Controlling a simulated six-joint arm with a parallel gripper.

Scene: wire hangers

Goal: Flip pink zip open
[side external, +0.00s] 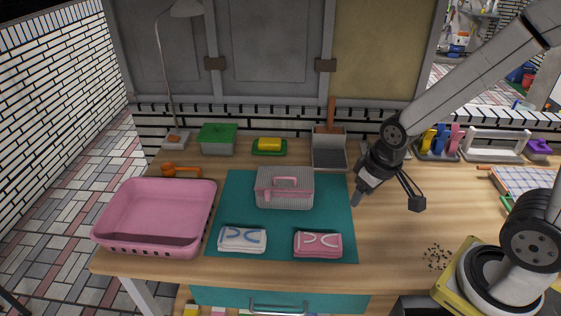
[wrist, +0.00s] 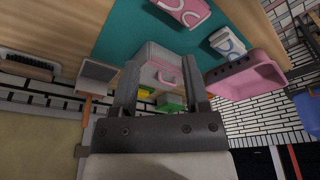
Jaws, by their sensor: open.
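A grey box (side external: 285,190) with a pink handle on top and a pink strip and tab (side external: 267,194), which looks like the zip, stands on the teal mat (side external: 232,192). The box appears closed. In the wrist view the grey box (wrist: 150,57) shows beyond my fingers, with pink parts (wrist: 166,76) visible between them. A pink pouch (side external: 318,245) lies at the mat's front right, and a white and blue pouch (side external: 242,240) at its front left. My gripper (side external: 357,197) is open and empty, right of the box and apart from it, near the mat's right edge.
A pink basket (side external: 158,205) stands left of the mat. A green-lidded box (side external: 217,138), a yellow item on a green dish (side external: 269,146) and a dustpan (side external: 329,158) line the back. Dark crumbs (side external: 437,257) lie front right. The wood right of the mat is mostly free.

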